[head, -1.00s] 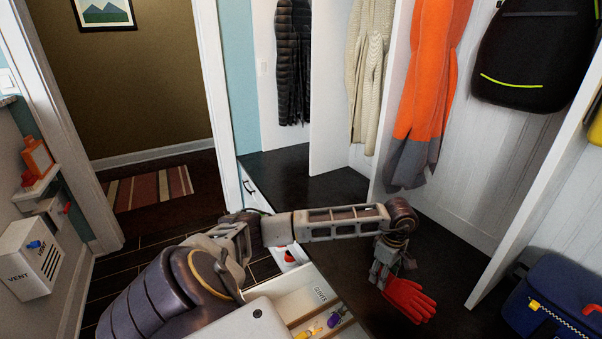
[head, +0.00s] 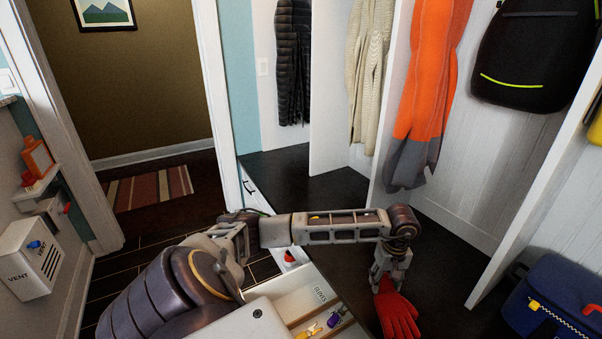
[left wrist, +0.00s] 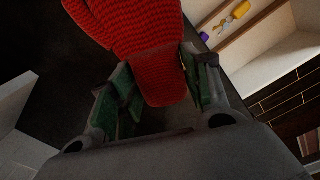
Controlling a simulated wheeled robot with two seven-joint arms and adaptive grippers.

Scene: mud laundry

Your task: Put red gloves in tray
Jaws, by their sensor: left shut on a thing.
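My left gripper (head: 388,276) is shut on a red glove (head: 397,312) and holds it by its cuff, fingers hanging down, over the dark bench top. In the left wrist view the knitted red glove (left wrist: 140,32) sits between the two green-padded fingers (left wrist: 163,95). An open drawer or tray (head: 337,307) with a "GLOVES" label lies just left of the glove at the bottom of the head view. A yellow item (head: 308,330) and a purple item (head: 336,318) lie in it. My right gripper is not in view.
The dark bench (head: 440,260) runs along white cubby dividers. A blue bag (head: 558,305) stands at the right. An orange garment (head: 425,90) and a black backpack (head: 537,50) hang above.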

